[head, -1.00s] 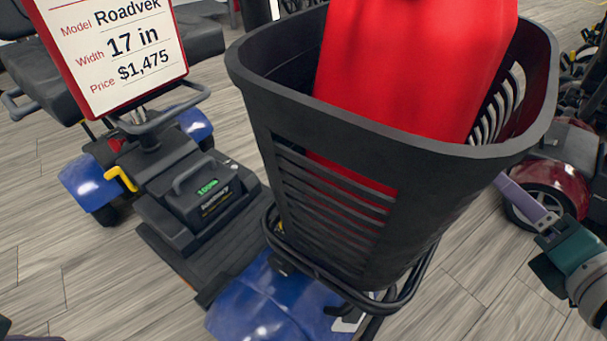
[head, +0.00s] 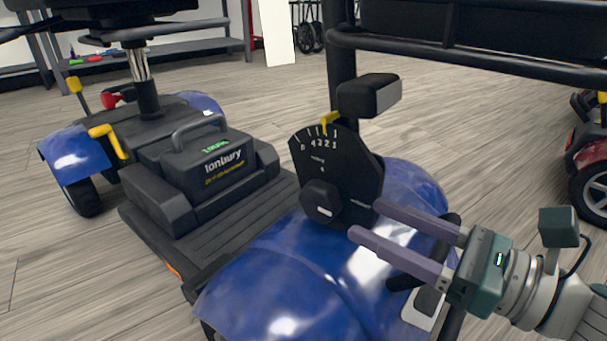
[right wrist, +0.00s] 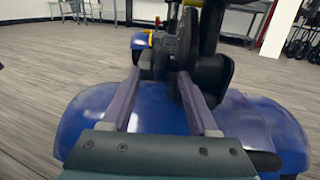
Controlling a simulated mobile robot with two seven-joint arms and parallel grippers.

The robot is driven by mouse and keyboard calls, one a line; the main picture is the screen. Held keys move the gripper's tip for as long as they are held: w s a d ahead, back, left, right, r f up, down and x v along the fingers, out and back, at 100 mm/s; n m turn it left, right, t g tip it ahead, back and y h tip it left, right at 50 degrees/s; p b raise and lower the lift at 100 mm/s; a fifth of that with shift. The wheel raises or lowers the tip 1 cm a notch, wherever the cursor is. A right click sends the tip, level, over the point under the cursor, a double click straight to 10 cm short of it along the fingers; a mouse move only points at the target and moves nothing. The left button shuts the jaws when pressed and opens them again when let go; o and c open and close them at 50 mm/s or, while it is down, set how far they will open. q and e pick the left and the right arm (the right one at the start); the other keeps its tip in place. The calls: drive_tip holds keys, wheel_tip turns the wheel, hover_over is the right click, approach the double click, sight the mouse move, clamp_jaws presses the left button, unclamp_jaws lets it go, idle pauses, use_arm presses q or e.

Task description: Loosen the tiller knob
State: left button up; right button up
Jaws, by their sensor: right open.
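The tiller knob (head: 322,202) is a round black knob with a white mark, on the near face of a dark dial plate (head: 352,166). The plate carries numbers and a yellow pointer (head: 329,122) at its top edge. It stands above the scooter's blue front cover (head: 292,272). My right gripper (head: 365,218) is open, its two purple fingers pointing left toward the knob, with the tips just right of it. In the right wrist view a dark knob shape (right wrist: 147,62) shows near the left fingertip, and the plate is seen edge-on. My left gripper is out of view.
A black battery box (head: 218,168) with a handle sits on the scooter deck behind the knob. A dark post and rail (head: 470,55) cross above. A red scooter (head: 592,160) stands at the far right. Bare floor (head: 480,130) lies between.

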sight(336, 200)
drive_tip(key=x, duration=0.1)
drive_tip(key=b+x, duration=0.1)
drive_tip(key=x, duration=0.1)
drive_tip(key=shift+w+d, duration=0.25)
drive_tip(key=b+x, duration=0.2)
drive_tip(key=x, duration=0.3)
drive_tip(key=shift+a, duration=0.4)
drive_tip(key=shift+w+a+b, duration=0.1)
drive_tip(key=shift+w+b, duration=0.1)
drive_tip(key=shift+b, duration=0.1)
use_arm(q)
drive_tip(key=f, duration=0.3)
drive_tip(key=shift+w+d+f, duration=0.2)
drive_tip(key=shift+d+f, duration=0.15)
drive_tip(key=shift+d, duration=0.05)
use_arm(e)
drive_tip(key=shift+r, duration=0.1)
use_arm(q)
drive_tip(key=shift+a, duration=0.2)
use_arm(e)
clamp_jaws()
